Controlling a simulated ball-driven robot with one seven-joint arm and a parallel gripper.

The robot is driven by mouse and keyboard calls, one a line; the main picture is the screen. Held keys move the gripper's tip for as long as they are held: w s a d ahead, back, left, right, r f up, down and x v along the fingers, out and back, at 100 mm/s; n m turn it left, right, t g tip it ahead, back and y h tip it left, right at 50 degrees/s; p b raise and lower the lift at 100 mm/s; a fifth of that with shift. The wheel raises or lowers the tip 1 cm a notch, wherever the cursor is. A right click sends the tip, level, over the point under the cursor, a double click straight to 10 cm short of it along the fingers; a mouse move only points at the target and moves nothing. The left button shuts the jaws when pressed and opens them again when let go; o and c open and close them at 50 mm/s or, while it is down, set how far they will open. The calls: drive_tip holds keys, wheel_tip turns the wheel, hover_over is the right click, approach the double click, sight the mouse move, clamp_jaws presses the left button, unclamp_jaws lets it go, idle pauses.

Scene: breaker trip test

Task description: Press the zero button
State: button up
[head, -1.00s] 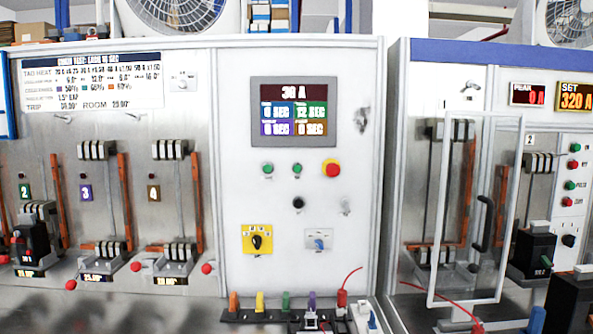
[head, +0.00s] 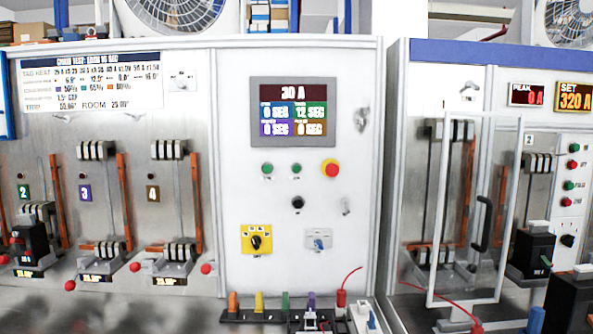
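The middle control panel (head: 235,180) faces me. It carries two green buttons (head: 267,168) (head: 297,168) side by side under the display screen (head: 293,107), a red button on a yellow ring (head: 331,169) to their right, and a black button (head: 298,202) below. The labels under these buttons are too small to read, so I cannot tell which is the zero button. The screen reads 30 A on top, with four coloured timer fields below. My gripper is not clearly seen in this view.
A yellow-plated selector (head: 257,239) and a grey-plated switch (head: 319,240) sit lower on the panel. A terminal strip (head: 250,316) with coloured posts lies at the front edge. Breaker stations stand left. A clear-framed door (head: 432,210) stands on the right cabinet.

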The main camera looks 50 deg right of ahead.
clamp_jaws()
idle(1.2)
